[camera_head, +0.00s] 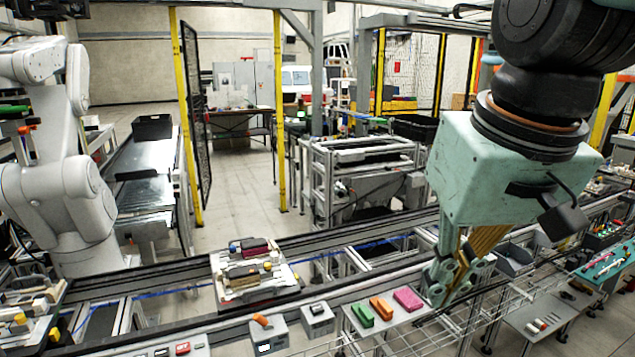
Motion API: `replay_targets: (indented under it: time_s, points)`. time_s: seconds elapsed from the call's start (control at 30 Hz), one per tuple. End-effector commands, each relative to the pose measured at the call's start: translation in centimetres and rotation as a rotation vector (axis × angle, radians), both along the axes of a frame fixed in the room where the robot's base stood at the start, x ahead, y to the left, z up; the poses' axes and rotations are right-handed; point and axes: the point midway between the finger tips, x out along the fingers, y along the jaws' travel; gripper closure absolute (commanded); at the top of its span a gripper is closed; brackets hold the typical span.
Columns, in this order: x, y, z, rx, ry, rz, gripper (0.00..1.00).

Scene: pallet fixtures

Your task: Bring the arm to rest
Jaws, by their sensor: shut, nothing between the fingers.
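My gripper (436,293) hangs below a pale green block-shaped wrist housing at the right of the view. Its fingers point down and are shut with nothing held. The fingertips are just right of a small light plate (362,329) that bears a green block (361,315), an orange block (381,308) and a pink block (408,299). I cannot tell how high the fingertips are above the surface. Dark arm links fill the top right corner.
A pallet fixture (262,292) with parts sits on the conveyor rail (330,238). Grey boxes (318,318) stand in front of it. A white robot arm (68,165) stands at the left. A wire rack (480,318) and a teal tray (608,264) are at the right.

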Motion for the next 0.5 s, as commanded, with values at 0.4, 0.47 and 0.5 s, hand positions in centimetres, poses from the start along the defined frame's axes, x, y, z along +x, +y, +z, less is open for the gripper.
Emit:
replay_targets:
  time_s: [0.4, 0.47, 0.5]
  points:
    - [-7.3, -3.0, -2.9, -0.013, -0.027, -0.052, 1.00]
    - [-8.3, -3.3, -3.4, -0.015, -0.030, -0.059, 1.00]
    - [-8.9, -3.5, -3.7, -0.016, -0.032, -0.064, 1.00]
